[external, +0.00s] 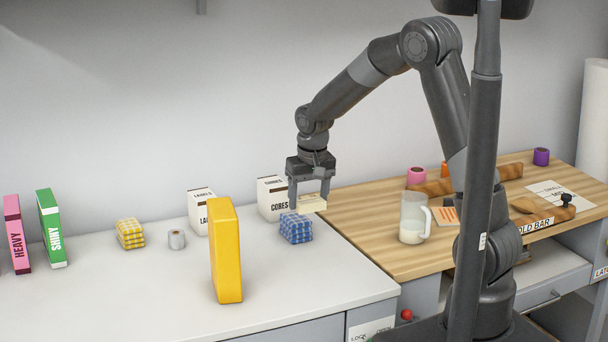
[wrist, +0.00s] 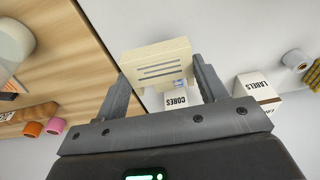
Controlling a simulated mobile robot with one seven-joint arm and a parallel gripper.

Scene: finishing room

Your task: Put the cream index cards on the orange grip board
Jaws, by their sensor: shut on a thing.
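My gripper (external: 309,192) is shut on the cream index cards (external: 313,204), a small flat stack. It holds them in the air, above and beside the blue checked cloth stack near the seam between the white and wooden tops. In the wrist view the cards (wrist: 158,58) show dark printed lines and sit between the two fingers (wrist: 160,78). A flat piece with orange stripes (external: 446,215) lies on the wooden top beside the white jug. I cannot tell if it is the orange grip board.
The blue checked stack (external: 296,229), CORES box (external: 272,200) and LABELS box (external: 202,213) stand near. A tall yellow block (external: 226,252) stands in front. A white jug (external: 412,218) stands on the wooden top (external: 365,220). The white top's front right is clear.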

